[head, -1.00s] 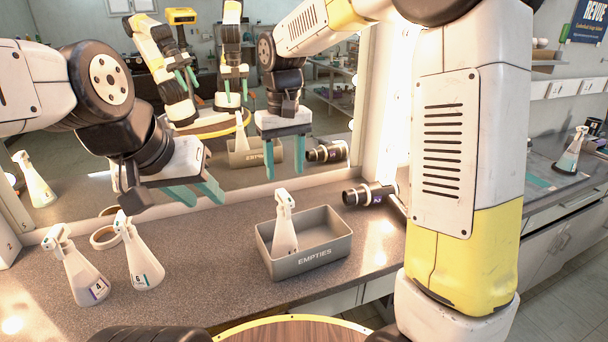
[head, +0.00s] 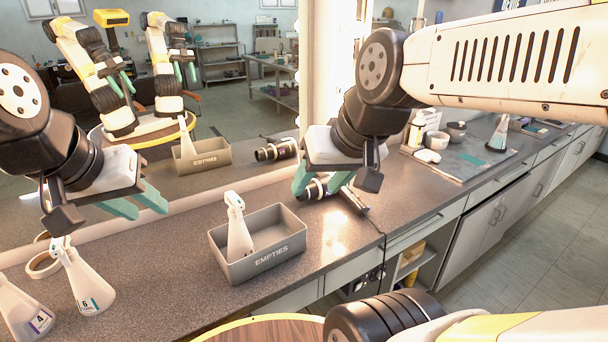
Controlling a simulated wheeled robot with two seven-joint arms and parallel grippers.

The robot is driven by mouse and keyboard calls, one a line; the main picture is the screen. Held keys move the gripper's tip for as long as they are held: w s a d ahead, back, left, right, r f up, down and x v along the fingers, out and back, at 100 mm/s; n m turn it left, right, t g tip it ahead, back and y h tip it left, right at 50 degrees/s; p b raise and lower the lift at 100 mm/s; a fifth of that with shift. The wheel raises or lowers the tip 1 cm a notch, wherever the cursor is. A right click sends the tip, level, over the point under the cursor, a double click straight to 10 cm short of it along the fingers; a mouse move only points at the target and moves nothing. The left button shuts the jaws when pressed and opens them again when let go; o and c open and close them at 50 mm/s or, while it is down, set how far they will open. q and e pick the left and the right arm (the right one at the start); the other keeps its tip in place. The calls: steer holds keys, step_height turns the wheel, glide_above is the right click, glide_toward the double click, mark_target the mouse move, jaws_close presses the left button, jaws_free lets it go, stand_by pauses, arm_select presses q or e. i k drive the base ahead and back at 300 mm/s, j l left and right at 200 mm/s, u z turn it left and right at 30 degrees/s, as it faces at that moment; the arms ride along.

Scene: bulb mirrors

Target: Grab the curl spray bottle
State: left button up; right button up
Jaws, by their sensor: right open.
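Two stand at the lower left: one marked 4 (head: 25,312), cut by the frame edge, and one marked 6 (head: 84,287). A third bottle (head: 239,232) stands in the grey EMPTIES bin (head: 280,255). My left gripper (head: 137,205) is open and empty above and right of bottle 6. My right gripper (head: 322,182) is open and empty near the hair dryer, well left of the far bottle.
A dark hair dryer (head: 320,187) lies behind my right gripper, partly hidden. The mat (head: 445,167) at right also holds cups and small containers. A mirror (head: 240,90) runs along the back and reflects my arms and the bin. Counter right of the bin is mostly clear.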

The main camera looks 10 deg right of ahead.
mark_target(93, 295)
steer(key=u, duration=1.35)
steer(key=j+u, duration=0.2)
steer(key=u, duration=0.2)
